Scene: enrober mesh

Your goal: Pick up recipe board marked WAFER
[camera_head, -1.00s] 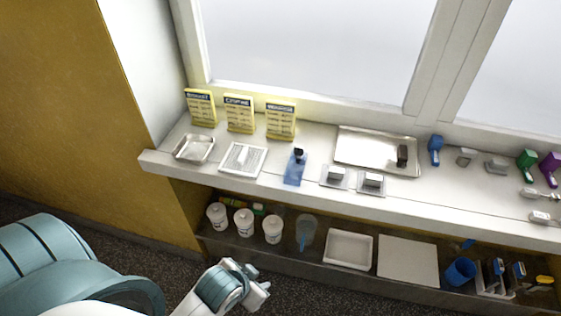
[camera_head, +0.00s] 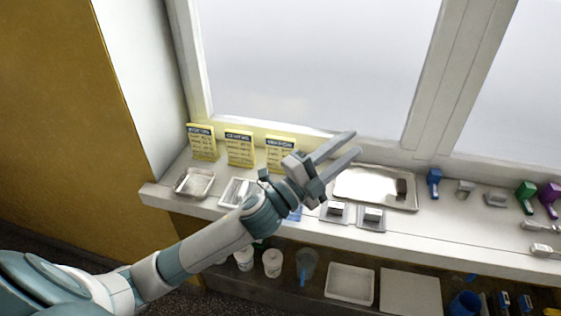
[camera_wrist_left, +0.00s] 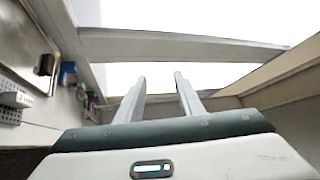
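Three yellow recipe boards stand upright at the back left of the counter: a left one (camera_head: 202,144), a middle one (camera_head: 239,149) and a right one (camera_head: 279,153). Their dark headings are too small to read surely, so I cannot tell which says WAFER. My left gripper (camera_head: 354,144) is open and empty, in front of the window and right of the boards. Its wrist overlaps the right board's lower right edge in the head view. In the left wrist view the open fingers (camera_wrist_left: 160,78) have nothing between them, and no board shows. My right gripper is not in view.
The counter (camera_head: 460,228) holds a small metal tray (camera_head: 195,183) in front of the boards, a large metal tray (camera_head: 375,188) right of them, and blue (camera_head: 434,180), green and purple tools further right. A lower shelf carries white tubs and trays. The window frame stands close behind.

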